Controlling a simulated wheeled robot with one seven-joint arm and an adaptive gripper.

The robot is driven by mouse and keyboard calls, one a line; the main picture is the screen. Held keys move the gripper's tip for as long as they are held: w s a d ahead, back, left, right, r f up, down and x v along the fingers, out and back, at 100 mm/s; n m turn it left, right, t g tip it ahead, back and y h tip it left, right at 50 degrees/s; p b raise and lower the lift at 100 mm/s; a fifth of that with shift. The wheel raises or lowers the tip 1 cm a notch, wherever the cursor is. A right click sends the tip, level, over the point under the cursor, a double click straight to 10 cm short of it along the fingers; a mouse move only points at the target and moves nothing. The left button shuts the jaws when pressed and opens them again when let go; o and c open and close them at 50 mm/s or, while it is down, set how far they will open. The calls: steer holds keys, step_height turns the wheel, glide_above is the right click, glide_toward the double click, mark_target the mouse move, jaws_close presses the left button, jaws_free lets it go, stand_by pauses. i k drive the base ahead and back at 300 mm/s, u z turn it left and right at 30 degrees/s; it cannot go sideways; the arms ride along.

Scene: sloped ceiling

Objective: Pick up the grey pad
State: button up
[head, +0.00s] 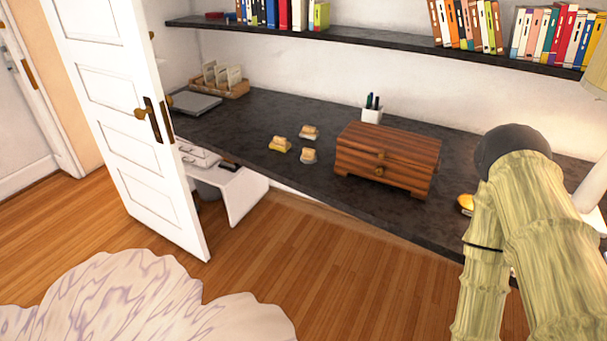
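A flat grey slab (195,103) lies on the dark desk (255,112) at its far left end, next to a wooden holder. It looks like a pad or a closed laptop; I cannot tell which. Three small tan-topped blocks sit near the desk's middle: one has a yellow base (280,144), and two have greyish bases, at the back (309,132) and at the front (308,156). I cannot tell whether one of these is the grey pad. My arm shows at the right, over the desk's right part. My gripper is not visible.
A wooden drawer box (388,158) and a white pen cup (371,114) stand right of the blocks. A book shelf (375,43) hangs above. An open white door (130,110) stands by the desk's left end.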

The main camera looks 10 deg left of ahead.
mark_target(309, 157)
steer(key=u, duration=0.8)
steer(key=i, duration=0.95)
steer(key=z, duration=0.05)
